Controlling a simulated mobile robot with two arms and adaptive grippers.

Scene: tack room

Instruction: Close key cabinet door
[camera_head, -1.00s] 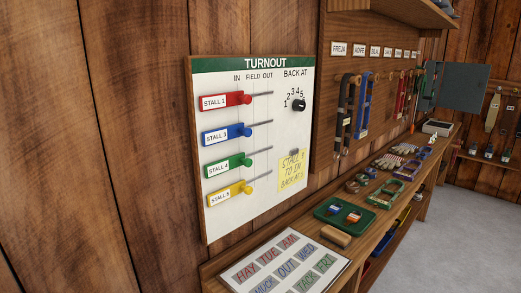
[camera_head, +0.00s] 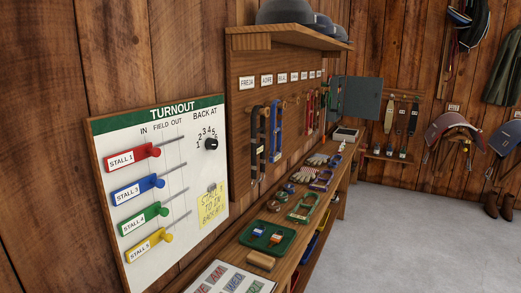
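The key cabinet door looks to be the dark grey-green flat panel (camera_head: 361,100) at the far end of the left wall. It stands open, swung out from the wall, with its broad face toward me. The cabinet body is mostly hidden at this angle; red items hang on the wall just left of the door. Neither of my grippers shows in the head view.
A long wooden bench (camera_head: 333,190) runs along the wall below the door, holding a green tray (camera_head: 267,236), straps and a pale box (camera_head: 345,134). A turnout board (camera_head: 160,185) hangs at near left. Grey floor (camera_head: 400,240) right of the bench is clear.

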